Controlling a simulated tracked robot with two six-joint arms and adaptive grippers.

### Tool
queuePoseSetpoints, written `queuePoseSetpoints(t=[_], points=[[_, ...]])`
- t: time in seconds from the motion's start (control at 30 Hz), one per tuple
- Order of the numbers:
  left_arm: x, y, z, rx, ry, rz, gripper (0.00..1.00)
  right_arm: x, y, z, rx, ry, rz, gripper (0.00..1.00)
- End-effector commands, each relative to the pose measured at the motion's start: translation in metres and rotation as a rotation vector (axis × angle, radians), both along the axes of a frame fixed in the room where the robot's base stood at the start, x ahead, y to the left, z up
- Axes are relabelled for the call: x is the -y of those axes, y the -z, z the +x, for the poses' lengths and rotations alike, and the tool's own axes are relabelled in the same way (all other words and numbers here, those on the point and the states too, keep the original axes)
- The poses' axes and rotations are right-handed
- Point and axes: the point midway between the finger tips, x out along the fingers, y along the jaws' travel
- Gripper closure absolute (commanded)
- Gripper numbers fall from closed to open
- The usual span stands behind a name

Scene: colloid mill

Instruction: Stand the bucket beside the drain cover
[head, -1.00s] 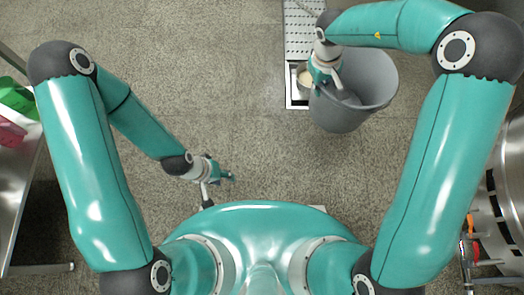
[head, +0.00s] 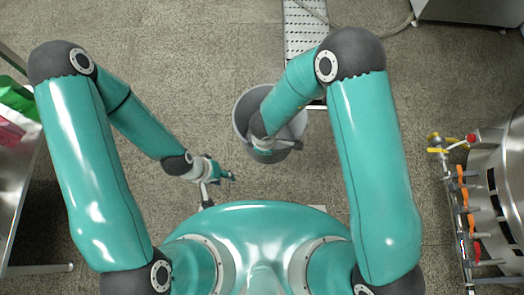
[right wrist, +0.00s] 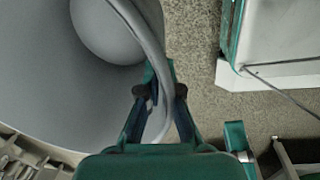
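The grey bucket (head: 244,112) is in the head view, left of and nearer to me than the perforated metal drain cover (head: 304,36). My right forearm covers part of the bucket and the lower end of the drain. In the right wrist view the bucket (right wrist: 45,70) fills the left side, with my right gripper's fingers (right wrist: 165,92) on both sides of its rim, closed on it. Whether the bucket touches the floor cannot be told. My left gripper (head: 226,177) is low over the floor, apart from the bucket; its finger opening is unclear.
A hose (head: 385,31) crosses the floor at the back right. A metal machine with orange-handled valves (head: 490,195) stands at the right. A steel table (head: 22,190) with green and pink items is at the left edge. The floor between is clear.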

Motion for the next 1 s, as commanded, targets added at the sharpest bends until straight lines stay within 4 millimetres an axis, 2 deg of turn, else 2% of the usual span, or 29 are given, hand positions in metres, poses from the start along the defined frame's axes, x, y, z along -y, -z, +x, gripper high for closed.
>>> queuePoseSetpoints(t=[0.2, 0.37, 0.47, 0.8, 1.0], points=[[0.000, 0.001, 0.000, 0.000, 0.000, 0.000, 0.60, -0.010, 0.013, -0.025, 0.001, -0.098, -0.001, 1.00], [0.000, 0.004, 0.000, 0.000, 0.000, 0.000, 0.60, -0.013, 0.022, -0.034, 0.001, -0.130, 0.001, 1.00], [0.000, 0.015, 0.000, 0.000, 0.000, 0.000, 0.60, -0.013, 0.037, -0.035, 0.001, -0.136, 0.000, 1.00], [0.000, 0.079, 0.000, 0.000, 0.000, 0.000, 0.60, -0.012, 0.125, -0.035, 0.001, -0.134, 0.001, 1.00], [0.000, 0.104, 0.000, 0.000, 0.000, 0.000, 0.60, -0.012, 0.165, -0.034, 0.003, -0.132, 0.000, 1.00]])
